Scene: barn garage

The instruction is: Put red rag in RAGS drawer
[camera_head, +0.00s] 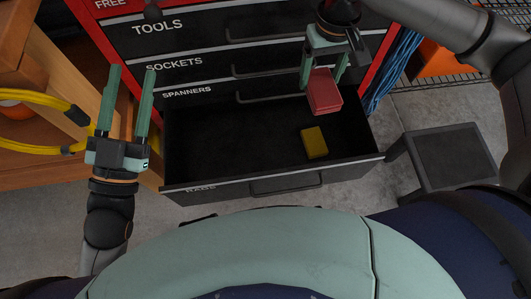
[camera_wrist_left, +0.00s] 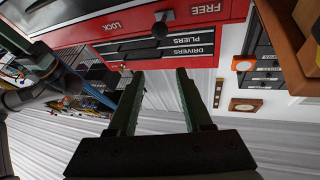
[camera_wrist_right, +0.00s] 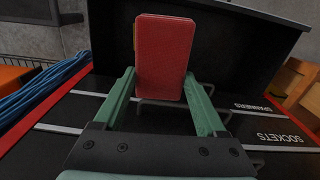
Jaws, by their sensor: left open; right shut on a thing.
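The red rag (camera_head: 324,92), a folded block shape, is held between the fingers of my right gripper (camera_head: 325,68), above the right part of the open RAGS drawer (camera_head: 205,187). It also shows in the right wrist view (camera_wrist_right: 165,58), between the green fingertips. A yellow rag (camera_head: 314,142) lies on the drawer floor, to the right of its middle, below the red one. My left gripper (camera_head: 128,102) is open and empty, left of the drawer with its fingers pointing up in the head view. The left wrist view shows its two fingers apart with nothing between.
The red tool chest's closed drawers, SPANNERS, SOCKETS and TOOLS (camera_head: 190,40), rise behind the open drawer. A dark stool or box (camera_head: 447,155) stands to the right. Blue cable (camera_head: 395,68) hangs on the chest's right side. Yellow hose (camera_head: 40,145) and wooden shelving are at left. The drawer's left half is empty.

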